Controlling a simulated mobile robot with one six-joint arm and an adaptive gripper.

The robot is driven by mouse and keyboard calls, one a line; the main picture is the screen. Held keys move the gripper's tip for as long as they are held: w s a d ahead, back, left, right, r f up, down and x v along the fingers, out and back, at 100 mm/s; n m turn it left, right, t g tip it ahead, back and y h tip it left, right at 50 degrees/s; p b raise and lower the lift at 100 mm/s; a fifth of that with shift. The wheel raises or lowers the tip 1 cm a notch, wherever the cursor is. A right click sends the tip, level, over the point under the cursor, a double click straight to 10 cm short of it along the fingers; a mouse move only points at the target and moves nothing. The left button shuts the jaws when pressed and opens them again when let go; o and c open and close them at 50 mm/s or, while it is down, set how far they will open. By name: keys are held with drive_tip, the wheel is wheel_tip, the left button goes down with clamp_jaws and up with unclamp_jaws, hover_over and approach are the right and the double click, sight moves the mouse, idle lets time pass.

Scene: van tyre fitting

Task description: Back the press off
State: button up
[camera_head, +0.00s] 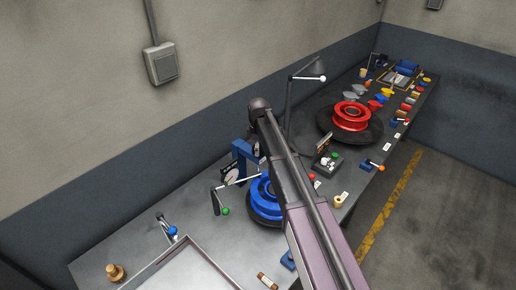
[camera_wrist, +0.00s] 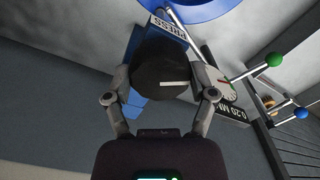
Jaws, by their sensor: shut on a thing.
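The press (camera_head: 242,152) is a blue frame behind a blue wheel rim (camera_head: 262,203) on the bench. In the wrist view the press label (camera_wrist: 168,28) reads PRESS, beside a round black knob (camera_wrist: 160,62) with a white line on it. My gripper (camera_wrist: 161,78) is shut on this knob, one finger on each side. A dial gauge (camera_wrist: 229,83) with a red needle and a plate reading 0.20 M, the rest cut off, is right of the knob. In the head view my arm hides the gripper and the knob.
A green-ball lever (camera_head: 226,211) stands left of the blue rim; it also shows right of the gauge in the wrist view (camera_wrist: 273,60). A red rim on a tyre (camera_head: 351,118) lies farther along the bench. A grey tray (camera_head: 185,268) is at the front.

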drive_tip(key=n, duration=0.4)
drive_tip(key=shift+n, duration=0.3)
drive_tip(key=n, duration=0.3)
drive_tip(key=shift+n, duration=0.3)
drive_tip(key=o, duration=1)
drive_tip(key=shift+o, duration=0.2)
